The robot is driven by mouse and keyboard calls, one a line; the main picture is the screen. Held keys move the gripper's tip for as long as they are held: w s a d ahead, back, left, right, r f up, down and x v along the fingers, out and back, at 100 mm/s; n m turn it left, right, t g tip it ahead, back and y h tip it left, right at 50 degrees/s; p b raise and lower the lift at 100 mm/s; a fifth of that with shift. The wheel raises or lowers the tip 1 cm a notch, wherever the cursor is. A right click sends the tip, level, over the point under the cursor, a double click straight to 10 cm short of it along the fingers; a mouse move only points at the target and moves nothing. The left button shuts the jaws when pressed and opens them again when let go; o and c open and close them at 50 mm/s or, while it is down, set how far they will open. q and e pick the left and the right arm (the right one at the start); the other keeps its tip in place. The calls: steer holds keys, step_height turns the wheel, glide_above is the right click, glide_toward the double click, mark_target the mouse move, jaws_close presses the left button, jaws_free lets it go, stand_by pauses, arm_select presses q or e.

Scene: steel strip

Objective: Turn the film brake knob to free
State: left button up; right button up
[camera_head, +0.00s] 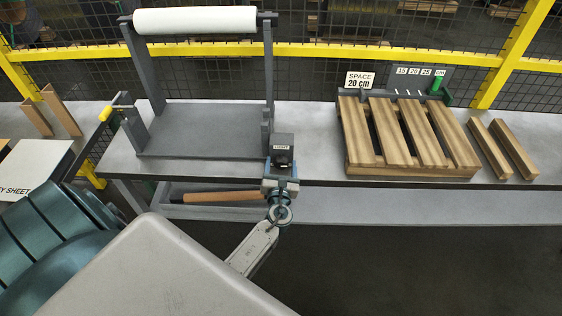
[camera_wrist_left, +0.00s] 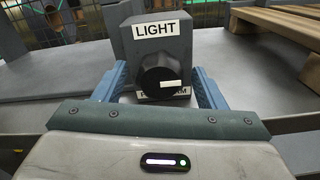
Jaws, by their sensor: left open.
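The film brake knob (camera_wrist_left: 160,75) is a round black dial with a white pointer, on the front of a dark grey box (camera_head: 283,143). The pointer points to the right in the left wrist view. A "LIGHT" label (camera_wrist_left: 162,30) is above the knob; a lower label (camera_wrist_left: 150,96) is partly covered, with only an "F" and "RM" legible. My left gripper (camera_head: 281,178) is open in front of the box, its blue fingers to the left and right of the knob in the left wrist view. I cannot tell whether they touch it. My right gripper is not in view.
The box is at the front edge of the grey bench, beside a stand with a white film roll (camera_head: 194,20). A wooden pallet (camera_head: 360,171) lies to the right, with two loose wooden bars (camera_head: 512,147).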

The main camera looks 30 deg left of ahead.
arm_select(q)
steer(key=shift+w+a, duration=0.2)
steer(key=shift+w, duration=0.2)
steer(key=shift+c, duration=0.5)
steer(key=c, duration=0.7)
steer(key=shift+c, duration=0.9)
